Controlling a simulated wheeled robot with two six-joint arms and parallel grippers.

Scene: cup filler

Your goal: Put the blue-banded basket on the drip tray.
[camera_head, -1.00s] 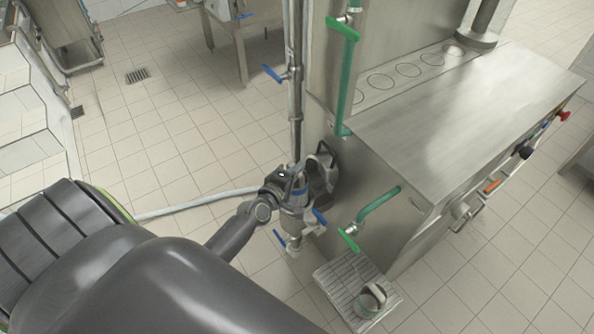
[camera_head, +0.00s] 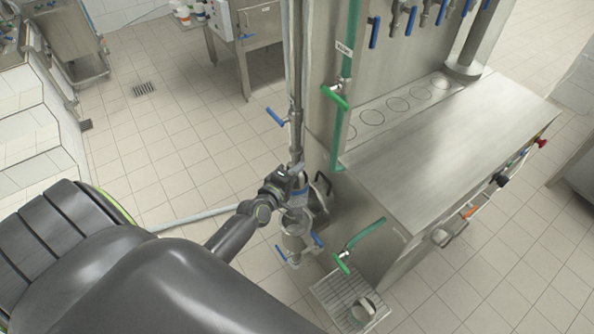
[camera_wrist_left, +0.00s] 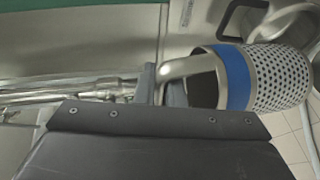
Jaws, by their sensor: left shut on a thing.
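My left gripper (camera_head: 290,184) is shut on the handle of the blue-banded basket, beside the machine's left end. In the left wrist view the basket's bright blue band (camera_wrist_left: 236,76) and its perforated metal body (camera_wrist_left: 279,76) show clearly. The bent metal handle runs into the jaws, whose tips are partly hidden by the gripper's dark body (camera_wrist_left: 150,152). In the head view the basket (camera_head: 299,197) is small and partly behind the gripper. The drip tray (camera_head: 332,286) is a low grated tray at the machine's near foot, apart from the basket. My right gripper is out of view.
A green-handled tap (camera_head: 343,262) reaches out above the tray. A vertical pipe with a blue-handled valve (camera_head: 276,117) stands by the gripper. Tiled floor is open at the left.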

